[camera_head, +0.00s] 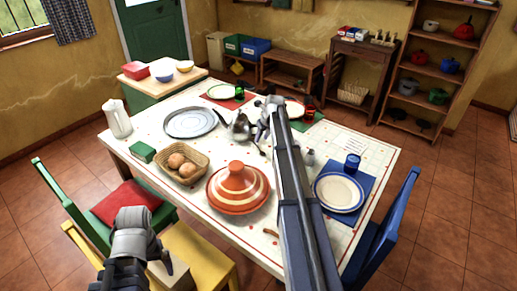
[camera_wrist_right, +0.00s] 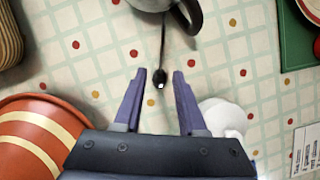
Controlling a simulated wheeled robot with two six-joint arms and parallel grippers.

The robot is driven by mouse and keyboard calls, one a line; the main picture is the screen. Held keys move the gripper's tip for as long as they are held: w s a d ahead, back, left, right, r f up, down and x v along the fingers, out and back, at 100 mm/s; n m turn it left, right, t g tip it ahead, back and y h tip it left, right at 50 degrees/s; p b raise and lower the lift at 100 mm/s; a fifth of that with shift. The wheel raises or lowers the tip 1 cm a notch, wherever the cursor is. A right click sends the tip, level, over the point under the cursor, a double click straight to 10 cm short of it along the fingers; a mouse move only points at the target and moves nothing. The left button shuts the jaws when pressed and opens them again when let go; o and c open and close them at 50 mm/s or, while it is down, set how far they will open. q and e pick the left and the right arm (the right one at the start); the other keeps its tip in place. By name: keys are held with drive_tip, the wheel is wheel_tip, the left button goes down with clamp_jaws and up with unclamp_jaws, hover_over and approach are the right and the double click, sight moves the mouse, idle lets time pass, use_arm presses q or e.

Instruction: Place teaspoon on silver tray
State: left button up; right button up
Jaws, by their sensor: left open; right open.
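The silver tray (camera_head: 190,122) lies flat and empty on the table's far left part. A thin dark utensil, apparently the teaspoon (camera_wrist_right: 161,62), lies on the tablecloth in the right wrist view. Its far end meets or passes under a metal pot (camera_wrist_right: 190,8). My right gripper (camera_wrist_right: 159,80) is open, its two fingers on either side of the utensil's near end, with nothing held. In the head view my right gripper (camera_head: 264,118) is beside the pot (camera_head: 240,126), partly hidden by its own arm. My left gripper (camera_head: 168,264) is low at the left, off the table.
The striped tagine (camera_head: 238,188) and bread basket (camera_head: 180,166) stand near the table's front. A white pitcher (camera_head: 117,118) stands at the left corner. A blue-rimmed plate (camera_head: 339,192) and blue mug (camera_head: 352,164) are on the right. Chairs stand around the table.

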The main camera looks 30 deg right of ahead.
sight(259, 148)
drive_tip(key=shift+b+x, duration=0.85)
drive_tip(key=shift+x, duration=0.35)
drive_tip(key=b+x, duration=0.4)
drive_tip(key=shift+s+d+f, duration=0.15)
drive_tip(key=shift+s+f, duration=0.1)
drive_tip(key=shift+f, duration=0.05)
drive_tip(key=shift+w+f+b, duration=0.25)
drive_tip(key=shift+f+b, duration=0.15)
drive_tip(key=shift+b, duration=0.2)
drive_tip(key=shift+r, duration=0.1)
drive_tip(key=shift+c, duration=0.3)
clamp_jaws()
